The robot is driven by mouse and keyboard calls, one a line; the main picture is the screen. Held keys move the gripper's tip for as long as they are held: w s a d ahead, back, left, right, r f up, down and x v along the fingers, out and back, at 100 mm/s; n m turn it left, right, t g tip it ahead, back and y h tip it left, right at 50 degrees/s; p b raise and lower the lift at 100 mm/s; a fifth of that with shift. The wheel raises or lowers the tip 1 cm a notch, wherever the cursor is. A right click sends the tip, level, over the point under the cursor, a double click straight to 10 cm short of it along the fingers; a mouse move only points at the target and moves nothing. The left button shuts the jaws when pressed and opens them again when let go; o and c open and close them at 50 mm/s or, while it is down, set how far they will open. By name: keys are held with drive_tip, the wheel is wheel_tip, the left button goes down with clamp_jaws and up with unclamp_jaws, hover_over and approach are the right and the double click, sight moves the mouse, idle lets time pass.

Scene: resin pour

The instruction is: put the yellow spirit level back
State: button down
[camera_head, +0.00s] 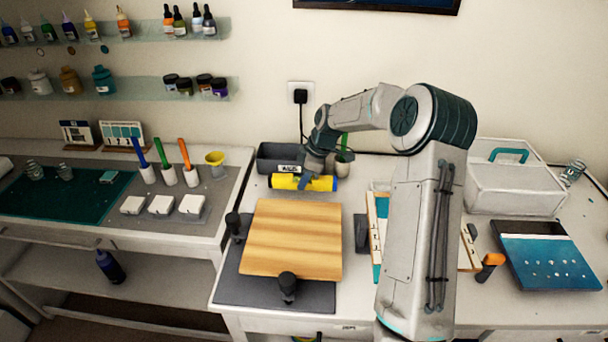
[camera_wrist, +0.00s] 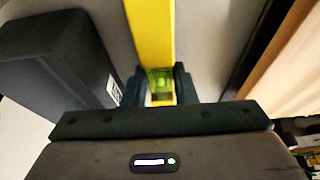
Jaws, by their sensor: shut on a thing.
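The yellow spirit level (camera_head: 287,182) is in my gripper (camera_head: 312,176), in front of the dark grey bin (camera_head: 268,156) on the table. In the wrist view the level (camera_wrist: 152,32) runs away between the two dark fingers of my gripper (camera_wrist: 158,88), with its green vial (camera_wrist: 160,80) between them. The gripper is shut on the level. The bin (camera_wrist: 52,60) stands beside the level at the left in the wrist view. I cannot tell whether the level touches the table. The bin's inside is mostly hidden.
A wooden board (camera_head: 293,240) on a dark mat (camera_head: 270,293) lies just in front of the level, with dark clamps at its edges. A cup with a green stick (camera_head: 343,160) stands close at the right. A socket with a cable (camera_head: 300,96) is behind.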

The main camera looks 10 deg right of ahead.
drive_tip(key=shift+f+b, duration=0.5)
drive_tip(key=shift+f, duration=0.35)
drive_tip(key=c, duration=1.1)
unclamp_jaws()
drive_tip(key=shift+r, duration=0.1)
drive_tip(key=b+v, duration=0.1)
drive_tip(key=v, duration=1.2)
drive_tip(key=s+a+r+m+h, duration=0.2)
drive_tip(key=s+a+m, duration=0.1)
drive_tip(key=s, duration=0.5)
drive_tip(key=s+a+r+m+h, duration=0.2)
drive_tip(key=s+a+m, duration=0.15)
drive_tip(key=s, duration=0.55)
drive_tip(key=s+f+m, duration=0.1)
drive_tip(key=s+m, duration=0.1)
drive_tip(key=s, duration=0.3)
drive_tip(key=s+f+m+t, duration=0.1)
drive_tip(key=s+m, duration=0.2)
drive_tip(key=s, duration=0.2)
drive_tip(key=s+f+m, duration=0.1)
drive_tip(key=s+m, duration=0.1)
drive_tip(key=s, duration=0.4)
drive_tip(key=shift+s+d+m+t, duration=0.15)
drive_tip(key=shift+m+t, duration=0.1)
drive_tip(key=shift+t, duration=0.15)
